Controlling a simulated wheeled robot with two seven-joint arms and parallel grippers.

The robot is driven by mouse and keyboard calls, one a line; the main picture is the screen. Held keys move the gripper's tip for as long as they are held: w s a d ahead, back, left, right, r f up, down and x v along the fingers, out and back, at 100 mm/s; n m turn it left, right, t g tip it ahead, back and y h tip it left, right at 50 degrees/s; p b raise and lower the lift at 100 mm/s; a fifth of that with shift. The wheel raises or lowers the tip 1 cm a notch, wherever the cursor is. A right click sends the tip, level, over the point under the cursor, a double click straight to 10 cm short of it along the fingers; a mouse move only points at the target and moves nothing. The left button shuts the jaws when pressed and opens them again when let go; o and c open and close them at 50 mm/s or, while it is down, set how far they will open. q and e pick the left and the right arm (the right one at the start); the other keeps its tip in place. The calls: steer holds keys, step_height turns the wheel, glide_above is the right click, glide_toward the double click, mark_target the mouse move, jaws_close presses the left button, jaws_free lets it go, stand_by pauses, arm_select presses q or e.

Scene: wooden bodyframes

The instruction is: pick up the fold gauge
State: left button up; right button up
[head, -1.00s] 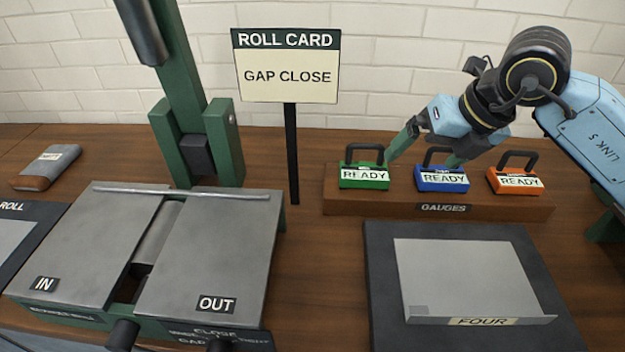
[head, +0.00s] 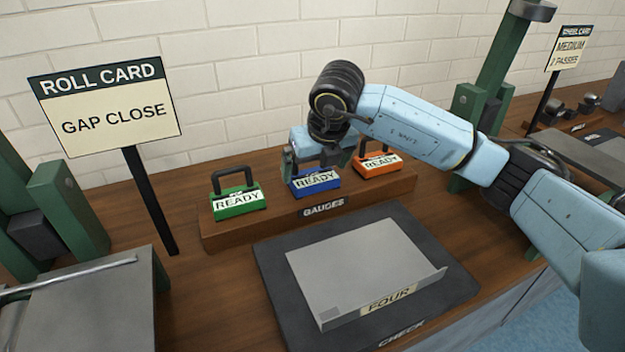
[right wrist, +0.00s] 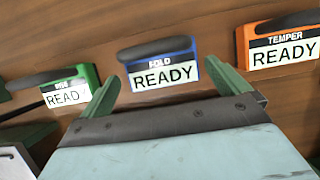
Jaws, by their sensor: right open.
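The fold gauge is the blue block (head: 314,184) with a dark handle and a READY label, in the middle of the gauge stand. In the right wrist view the blue gauge (right wrist: 160,68) reads FOLD and lies ahead, between my fingertips in the picture. My left gripper is not in view.
A green gauge (head: 238,202) and an orange TEMPER gauge (head: 377,164) flank the blue one on the wooden stand (head: 230,236). A grey sheet piece marked FOUR (head: 360,265) lies on a dark mat (head: 285,285) in front. The roll card sign (head: 108,108) stands left.

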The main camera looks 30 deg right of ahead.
mark_target(313, 175)
steer(key=x, duration=0.3)
steer(key=shift+f+b, duration=0.25)
steer(key=shift+b, duration=0.1)
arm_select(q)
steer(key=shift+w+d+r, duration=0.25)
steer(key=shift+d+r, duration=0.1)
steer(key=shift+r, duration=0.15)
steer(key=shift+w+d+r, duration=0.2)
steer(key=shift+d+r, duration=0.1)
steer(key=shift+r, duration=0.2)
arm_select(e)
steer(key=shift+w+r, duration=0.1)
steer(key=c, duration=0.9)
steer(key=shift+o, duration=0.2)
steer(key=shift+r, duration=0.25)
step_height(313, 175, up, 9)
steer(key=shift+f+p, duration=0.15)
steer(key=shift+p, duration=1)
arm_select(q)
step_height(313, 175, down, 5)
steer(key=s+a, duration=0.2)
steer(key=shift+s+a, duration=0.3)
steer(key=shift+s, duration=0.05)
arm_select(e)
steer(key=shift+r, duration=0.4)
